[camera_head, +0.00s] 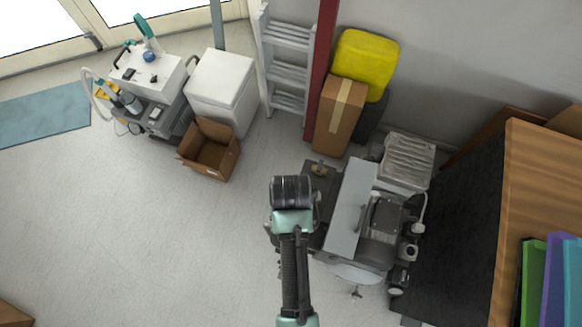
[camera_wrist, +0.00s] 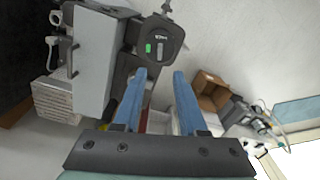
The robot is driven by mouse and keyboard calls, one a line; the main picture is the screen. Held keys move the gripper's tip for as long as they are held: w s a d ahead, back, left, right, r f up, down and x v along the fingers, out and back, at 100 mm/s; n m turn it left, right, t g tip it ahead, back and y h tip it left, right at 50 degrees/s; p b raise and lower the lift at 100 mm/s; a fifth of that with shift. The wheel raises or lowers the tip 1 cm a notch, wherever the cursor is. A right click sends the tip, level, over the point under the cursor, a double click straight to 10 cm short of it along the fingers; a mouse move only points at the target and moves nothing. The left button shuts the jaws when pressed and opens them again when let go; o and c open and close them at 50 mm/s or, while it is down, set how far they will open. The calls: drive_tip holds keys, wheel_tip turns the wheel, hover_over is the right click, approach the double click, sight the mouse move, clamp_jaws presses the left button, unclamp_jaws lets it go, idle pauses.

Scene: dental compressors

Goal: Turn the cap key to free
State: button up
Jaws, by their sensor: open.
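The compressor unit (camera_head: 343,215) stands at the centre right in the head view, with a grey box-like body. In the wrist view its grey body (camera_wrist: 98,55) is at the upper left. Beside it is a dark rounded cap-like part (camera_wrist: 155,45) with a green patch, a pale upright bar and small white lettering. I cannot tell for sure which piece is the key. My gripper (camera_wrist: 159,72) is open, its two blue fingers apart and empty. Its tips point toward the lower edge of the dark part; contact cannot be made out. My wrist hides the fingers in the head view.
An open cardboard box (camera_head: 211,150), a white cabinet (camera_head: 221,87) and a wheeled cart (camera_head: 150,85) stand at the upper left. A tall carton (camera_head: 339,115) and a ladder (camera_head: 286,60) are by the wall. A wooden-topped unit (camera_head: 540,185) is at right.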

drive_tip(key=shift+r, duration=1.15)
drive_tip(key=shift+w, duration=0.1)
